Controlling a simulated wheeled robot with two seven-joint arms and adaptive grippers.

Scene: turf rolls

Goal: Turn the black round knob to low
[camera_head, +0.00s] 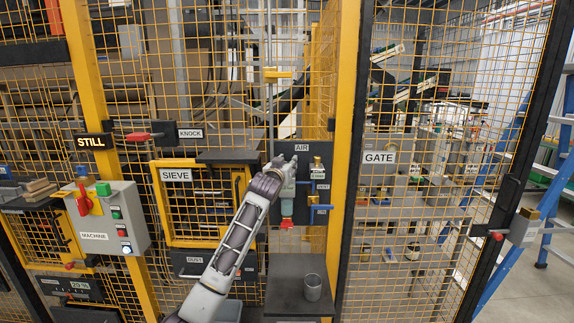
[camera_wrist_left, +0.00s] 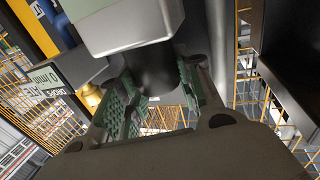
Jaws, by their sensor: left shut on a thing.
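In the left wrist view, the black round knob (camera_wrist_left: 155,72) sits between the green finger pads, under a pale grey housing (camera_wrist_left: 125,22). My left gripper (camera_wrist_left: 152,92) is shut on the knob. No low mark or pointer on the knob can be read. My right gripper is in neither view.
Brass fittings and a blue handle (camera_head: 320,209) are right of my gripper, with a red part (camera_head: 287,224) below. A grey shelf (camera_head: 285,298) holds a metal cup (camera_head: 312,287). The SIEVE door (camera_head: 176,176) is left; the GATE (camera_head: 379,157) is right.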

